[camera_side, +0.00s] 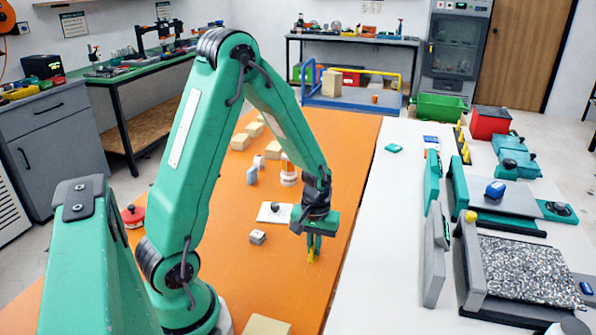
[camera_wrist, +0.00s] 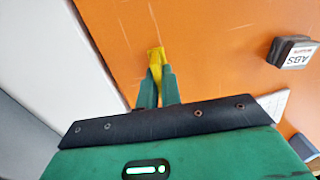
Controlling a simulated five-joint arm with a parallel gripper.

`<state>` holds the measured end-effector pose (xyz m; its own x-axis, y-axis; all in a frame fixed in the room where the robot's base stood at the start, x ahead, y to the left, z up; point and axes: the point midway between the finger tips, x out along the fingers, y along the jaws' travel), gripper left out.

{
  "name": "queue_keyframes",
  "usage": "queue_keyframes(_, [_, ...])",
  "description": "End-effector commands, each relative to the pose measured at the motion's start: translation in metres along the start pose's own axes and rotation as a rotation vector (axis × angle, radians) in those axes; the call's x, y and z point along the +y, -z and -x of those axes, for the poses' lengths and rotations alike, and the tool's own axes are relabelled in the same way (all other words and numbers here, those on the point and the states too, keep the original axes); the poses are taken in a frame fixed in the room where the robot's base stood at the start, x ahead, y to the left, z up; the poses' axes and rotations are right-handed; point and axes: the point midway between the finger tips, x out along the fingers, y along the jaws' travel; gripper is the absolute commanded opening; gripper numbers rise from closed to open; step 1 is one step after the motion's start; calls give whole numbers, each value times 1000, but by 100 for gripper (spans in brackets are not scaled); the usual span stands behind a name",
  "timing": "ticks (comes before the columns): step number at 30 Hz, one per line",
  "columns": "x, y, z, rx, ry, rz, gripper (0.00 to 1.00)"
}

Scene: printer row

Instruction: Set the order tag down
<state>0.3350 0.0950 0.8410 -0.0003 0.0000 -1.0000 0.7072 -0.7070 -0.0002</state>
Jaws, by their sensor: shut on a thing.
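My gripper (camera_side: 313,246) points down over the orange table (camera_side: 345,165), near its right edge. It is shut on a small yellow piece, which I take as the order tag (camera_side: 311,256). In the wrist view the yellow tag (camera_wrist: 155,56) sticks out past the two green fingertips (camera_wrist: 157,80), with orange surface around it. Its lower end is close to the table top; I cannot tell whether it touches. The part between the fingers is hidden.
A small grey block (camera_side: 257,237), labelled ABS in the wrist view (camera_wrist: 292,51), lies left of my gripper. A white plate (camera_side: 272,214), a white and orange jar (camera_side: 288,172) and tan blocks (camera_side: 239,142) stand farther back. A white surface with printers (camera_side: 525,262) lies right.

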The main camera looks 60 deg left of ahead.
Motion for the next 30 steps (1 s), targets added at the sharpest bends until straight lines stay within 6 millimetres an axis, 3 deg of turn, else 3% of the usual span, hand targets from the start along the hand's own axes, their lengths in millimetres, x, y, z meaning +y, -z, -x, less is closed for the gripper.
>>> queue_keyframes(12, [0, 0, -4, 0, 0, 0, 0])
queue_keyframes(13, [0, 0, -4, 0, 0, 0, 10])
queue_keyframes(16, [0, 0, -3, 0, 0, 0, 28])
queue_keyframes(30, [0, 0, 1, 1, -1, 0, 28])
